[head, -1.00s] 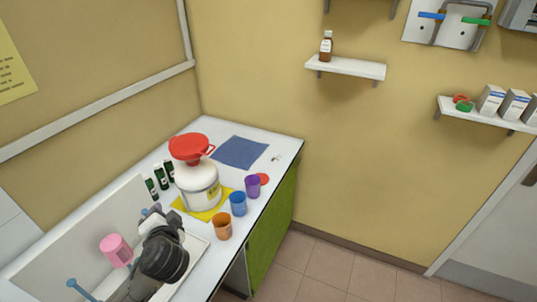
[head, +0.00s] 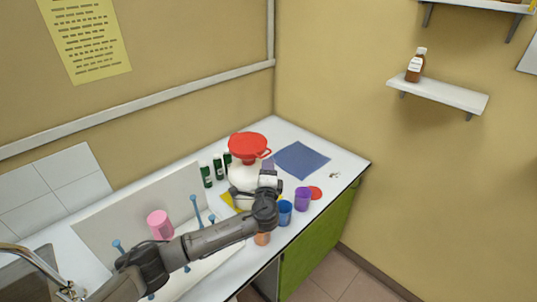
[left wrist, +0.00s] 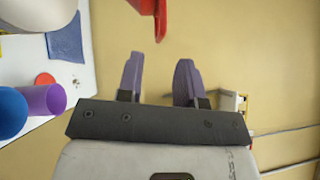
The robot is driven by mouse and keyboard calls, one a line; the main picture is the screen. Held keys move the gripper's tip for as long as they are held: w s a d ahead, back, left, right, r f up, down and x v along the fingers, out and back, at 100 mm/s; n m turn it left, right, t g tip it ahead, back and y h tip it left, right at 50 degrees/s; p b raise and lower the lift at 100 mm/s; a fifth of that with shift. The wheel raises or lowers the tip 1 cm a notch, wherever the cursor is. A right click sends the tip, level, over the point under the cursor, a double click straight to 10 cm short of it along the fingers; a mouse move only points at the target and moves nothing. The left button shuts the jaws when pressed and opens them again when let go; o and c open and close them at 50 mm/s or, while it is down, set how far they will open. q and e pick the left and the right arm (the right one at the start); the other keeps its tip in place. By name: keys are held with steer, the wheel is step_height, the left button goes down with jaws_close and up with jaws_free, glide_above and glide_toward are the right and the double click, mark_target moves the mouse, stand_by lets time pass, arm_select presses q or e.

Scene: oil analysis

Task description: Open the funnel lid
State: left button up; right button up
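The red funnel with its lid (head: 247,144) sits on top of a white container (head: 240,174) on the counter. Its small red handle loop (head: 265,154) points right; part of the red handle (left wrist: 160,18) shows at the top of the left wrist view. My left gripper (head: 268,167) is in front of the container, near and below the handle. In the left wrist view its two purple fingers (left wrist: 158,78) are apart with nothing between them, short of the red handle. The gripper and wrist hide part of the container. My right gripper is not in view.
A blue cloth (head: 301,159) lies flat. A pink cup (head: 160,225) hangs on the rack at left.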

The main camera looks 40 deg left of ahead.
mark_target(268, 154)
arm_select(q)
steer(key=shift+x, duration=3.55)
steer(key=shift+c, duration=0.4)
jaws_close()
